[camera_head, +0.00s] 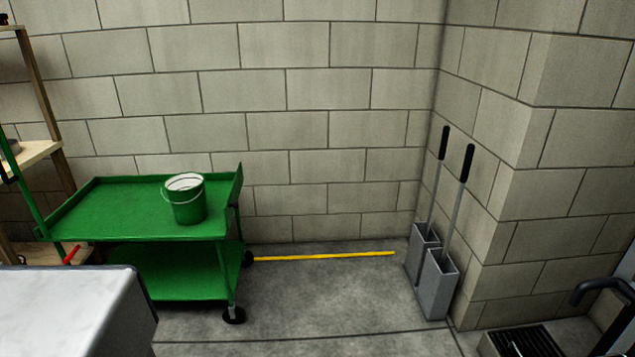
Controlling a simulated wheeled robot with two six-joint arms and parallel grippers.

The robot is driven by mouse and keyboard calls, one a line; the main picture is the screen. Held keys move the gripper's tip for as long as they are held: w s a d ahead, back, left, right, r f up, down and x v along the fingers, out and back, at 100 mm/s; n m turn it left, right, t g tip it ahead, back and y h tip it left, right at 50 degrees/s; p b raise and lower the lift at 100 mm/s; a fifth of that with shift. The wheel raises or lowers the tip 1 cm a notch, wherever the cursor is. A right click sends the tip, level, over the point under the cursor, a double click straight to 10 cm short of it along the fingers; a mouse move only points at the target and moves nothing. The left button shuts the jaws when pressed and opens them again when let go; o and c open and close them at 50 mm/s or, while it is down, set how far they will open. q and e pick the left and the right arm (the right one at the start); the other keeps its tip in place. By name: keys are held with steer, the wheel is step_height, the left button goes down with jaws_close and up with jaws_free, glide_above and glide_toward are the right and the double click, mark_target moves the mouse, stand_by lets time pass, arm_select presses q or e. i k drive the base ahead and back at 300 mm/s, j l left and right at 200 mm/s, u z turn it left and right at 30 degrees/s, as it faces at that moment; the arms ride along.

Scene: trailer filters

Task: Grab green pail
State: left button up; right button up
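A green pail (186,207) stands upright on the top tray of a green cart (110,205), toward the right side of that tray. The pail has a thin handle and a whitish inside or content at its rim. Neither of my grippers shows in the head view, and nothing is seen touching the pail.
A white-topped block (70,310) fills the lower left, in front of the cart. A wooden shelf (35,152) stands at the far left. Two long-handled tools in grey holders (436,285) stand in the wall corner.

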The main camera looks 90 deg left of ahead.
mark_target(185, 192)
steer(key=u, duration=3.75)
